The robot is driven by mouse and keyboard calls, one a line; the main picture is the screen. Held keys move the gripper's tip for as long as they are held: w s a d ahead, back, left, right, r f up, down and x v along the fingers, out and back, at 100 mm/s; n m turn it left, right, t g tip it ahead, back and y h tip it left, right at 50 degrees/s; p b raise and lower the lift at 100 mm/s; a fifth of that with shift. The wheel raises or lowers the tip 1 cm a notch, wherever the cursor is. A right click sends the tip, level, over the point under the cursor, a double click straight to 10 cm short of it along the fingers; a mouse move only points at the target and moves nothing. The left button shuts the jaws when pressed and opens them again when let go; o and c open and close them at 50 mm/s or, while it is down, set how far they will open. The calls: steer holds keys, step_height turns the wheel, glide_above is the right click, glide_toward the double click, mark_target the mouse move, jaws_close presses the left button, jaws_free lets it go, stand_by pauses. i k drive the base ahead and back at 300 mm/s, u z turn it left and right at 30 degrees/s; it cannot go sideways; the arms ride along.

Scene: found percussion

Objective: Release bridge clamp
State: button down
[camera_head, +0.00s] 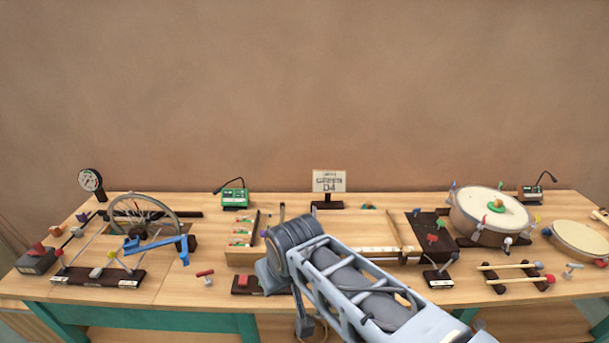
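A long pale wooden soundboard-like box (240,258) lies mid-table, its centre hidden behind my arm. A thin slanted wooden bar (400,232) crosses its right part, and a light strip (375,250) runs along it. I cannot tell which part is the bridge clamp; it may be small or hidden. My arm reaches from the lower right to a round joint above the box's front. A narrow dark grey end part (304,318) hangs below that joint, in front of the table edge. I cannot make out separate fingertips or anything held.
A spoked wheel (118,208) with a blue bracket (158,243) stands left. A drum (470,222), a second drum (585,236) and mallets (510,266) are right. A sign (329,181) stands behind. A red block (248,281) sits near the front edge. Bare wood shows at left-centre (205,250).

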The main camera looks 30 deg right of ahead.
mark_target(455, 256)
steer(key=z, duration=2.9)
steer(key=k, duration=0.65)
steer(key=z, duration=0.3)
steer(key=i, duration=1.15)
steer(key=u, duration=1.45)
steer(key=i, duration=0.2)
steer(key=z, duration=0.05)
